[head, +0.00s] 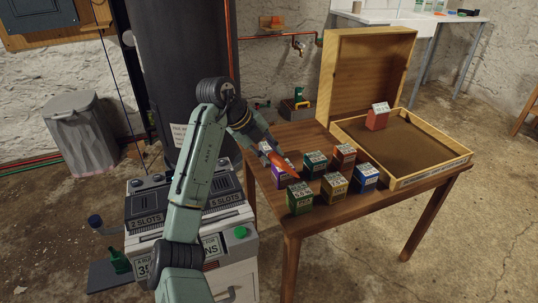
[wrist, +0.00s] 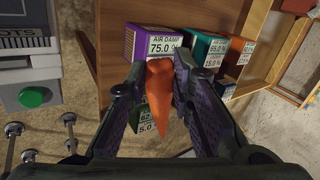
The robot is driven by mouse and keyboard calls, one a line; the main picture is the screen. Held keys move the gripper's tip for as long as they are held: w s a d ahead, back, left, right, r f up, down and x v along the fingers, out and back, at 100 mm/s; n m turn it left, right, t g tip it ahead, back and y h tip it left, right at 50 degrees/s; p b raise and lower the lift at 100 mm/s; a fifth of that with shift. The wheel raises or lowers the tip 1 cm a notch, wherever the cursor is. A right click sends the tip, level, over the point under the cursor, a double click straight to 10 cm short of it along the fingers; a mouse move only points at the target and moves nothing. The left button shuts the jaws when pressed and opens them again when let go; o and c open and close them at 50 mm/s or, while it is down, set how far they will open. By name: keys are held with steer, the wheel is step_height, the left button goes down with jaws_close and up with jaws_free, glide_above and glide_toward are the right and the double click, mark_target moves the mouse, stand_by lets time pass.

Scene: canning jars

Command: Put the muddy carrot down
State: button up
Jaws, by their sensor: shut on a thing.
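The carrot (head: 280,161) is orange and tapers to a point. My gripper (head: 266,148) is shut on it above the left part of the wooden table (head: 403,192). In the wrist view the carrot (wrist: 160,95) sits between the two purple-padded fingers of my gripper (wrist: 152,84), its narrow end towards the camera. A purple box (wrist: 150,43) labelled "AIR DAMP 75.0 %" is just beyond the carrot. Whether the carrot touches this box cannot be told. I cannot make out mud on the carrot.
Several small labelled boxes crowd the table, including green (head: 299,198), yellow (head: 334,187) and blue (head: 366,178) ones. An open wooden case (head: 430,170) holds a red box (head: 377,119); much of its floor is bare. A slotted machine (head: 226,187) stands left of the table.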

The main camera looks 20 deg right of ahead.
steer(key=shift+f, duration=0.8)
steer(key=shift+f, duration=0.1)
steer(key=shift+f, duration=0.4)
steer(key=shift+f+b, duration=0.15)
steer(key=shift+b, duration=0.15)
steer(key=o, duration=0.8)
steer(key=shift+o, duration=0.2)
